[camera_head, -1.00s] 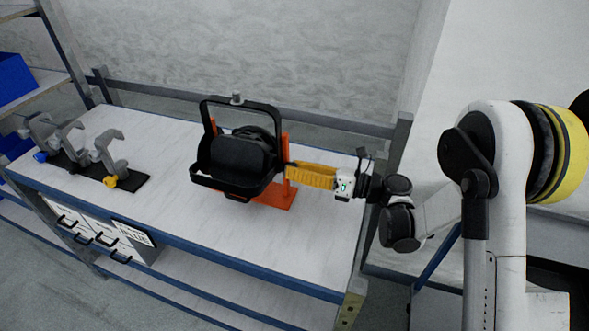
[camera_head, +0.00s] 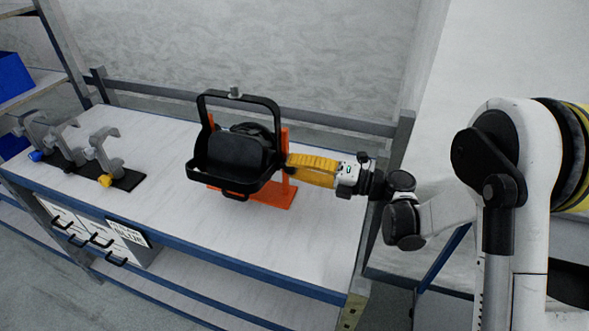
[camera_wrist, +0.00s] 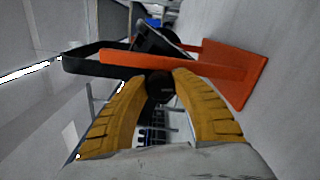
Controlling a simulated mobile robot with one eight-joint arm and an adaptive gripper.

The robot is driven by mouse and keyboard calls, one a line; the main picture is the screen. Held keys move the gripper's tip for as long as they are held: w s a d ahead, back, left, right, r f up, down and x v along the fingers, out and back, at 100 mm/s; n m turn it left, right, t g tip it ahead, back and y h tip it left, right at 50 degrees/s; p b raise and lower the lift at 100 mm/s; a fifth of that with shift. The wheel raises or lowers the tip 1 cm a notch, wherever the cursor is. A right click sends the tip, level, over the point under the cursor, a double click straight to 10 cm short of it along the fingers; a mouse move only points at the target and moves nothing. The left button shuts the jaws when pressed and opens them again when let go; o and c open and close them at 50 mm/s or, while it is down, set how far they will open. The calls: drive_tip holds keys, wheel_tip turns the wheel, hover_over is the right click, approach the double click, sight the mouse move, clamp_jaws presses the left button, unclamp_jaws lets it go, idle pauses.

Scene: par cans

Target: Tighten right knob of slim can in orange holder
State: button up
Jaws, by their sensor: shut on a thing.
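The slim can (camera_head: 232,153) is a black par can with a black yoke, held in the orange holder (camera_head: 281,195) on the bench. My gripper (camera_head: 288,165) reaches in from the right at the can's right side. In the wrist view its yellow fingers (camera_wrist: 160,82) are closed around the round black right knob (camera_wrist: 160,88), one finger on each side. The orange holder's upright (camera_wrist: 150,66) crosses just beyond the knob, and its base (camera_wrist: 232,75) lies to the right. In the head view the fingers hide the knob.
Several grey clamps stand on a black strip (camera_head: 128,181) at the left of the bench (camera_head: 200,229), with blue and yellow knobs. A blue bin (camera_head: 14,76) sits on a shelf at far left. A grey post (camera_head: 401,140) rises behind my wrist. The bench front is clear.

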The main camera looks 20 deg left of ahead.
drive_tip(key=m+b, duration=0.1)
drive_tip(key=m, duration=0.3)
drive_tip(key=shift+m, duration=0.3)
drive_tip(key=shift+f+m+b, duration=0.1)
drive_tip(key=shift+m+b, duration=0.3)
drive_tip(key=shift+m, duration=1.6)
drive_tip(key=o, duration=1.2)
drive_tip(key=shift+d, duration=0.1)
drive_tip(key=d, duration=0.8)
drive_tip(key=s+d, duration=0.1)
drive_tip(key=d, duration=0.2)
drive_tip(key=shift+d, duration=0.4)
